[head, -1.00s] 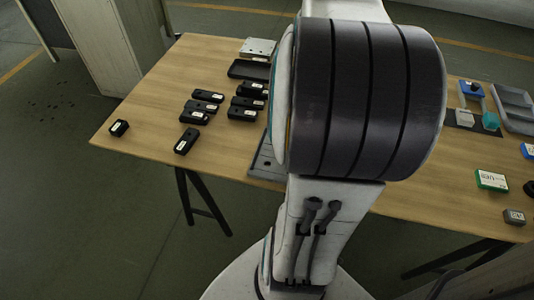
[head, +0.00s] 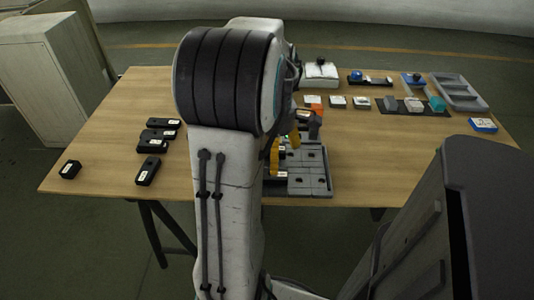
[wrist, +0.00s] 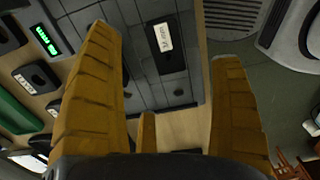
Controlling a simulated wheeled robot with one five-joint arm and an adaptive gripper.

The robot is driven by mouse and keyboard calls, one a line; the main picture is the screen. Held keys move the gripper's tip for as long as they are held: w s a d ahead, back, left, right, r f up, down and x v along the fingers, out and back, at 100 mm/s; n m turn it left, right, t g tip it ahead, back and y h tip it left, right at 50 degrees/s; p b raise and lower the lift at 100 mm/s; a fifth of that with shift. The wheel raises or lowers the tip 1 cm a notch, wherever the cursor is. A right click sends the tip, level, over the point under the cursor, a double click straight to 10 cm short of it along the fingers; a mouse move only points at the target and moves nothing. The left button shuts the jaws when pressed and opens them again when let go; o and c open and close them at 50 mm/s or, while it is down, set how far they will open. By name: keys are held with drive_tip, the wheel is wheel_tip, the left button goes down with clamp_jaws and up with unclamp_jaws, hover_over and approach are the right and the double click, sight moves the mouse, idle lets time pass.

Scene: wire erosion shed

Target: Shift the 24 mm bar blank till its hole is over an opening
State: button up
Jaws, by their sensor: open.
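The grey tiled plate (head: 312,182) lies near the table's front edge. It fills the upper middle of the wrist view (wrist: 95,14), with small dark openings in it. A black bar (wrist: 165,58) with a white label lies on it near the plate's edge; the label is too small to read surely, so I cannot confirm it is the 24 mm blank. Whether its hole is over an opening I cannot tell. My gripper (head: 284,150) is above the plate. Its yellow fingers (wrist: 172,105) are apart, with nothing held between them; the bar lies beyond their gap.
Several black blocks (head: 148,172) lie at the table's left. Small labelled parts (head: 338,102), a grey tray (head: 460,90) and a blue-and-white box (head: 482,125) stand on the right. In the wrist view a green item (wrist: 18,112) is at left. Bare wood (head: 390,155) lies right of the plate.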

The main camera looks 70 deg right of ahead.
sight(274, 177)
drive_tip(key=shift+f, duration=0.1)
drive_tip(key=shift+f+b, duration=1)
drive_tip(key=shift+f, duration=2.6)
drive_tip(key=c, duration=1.4)
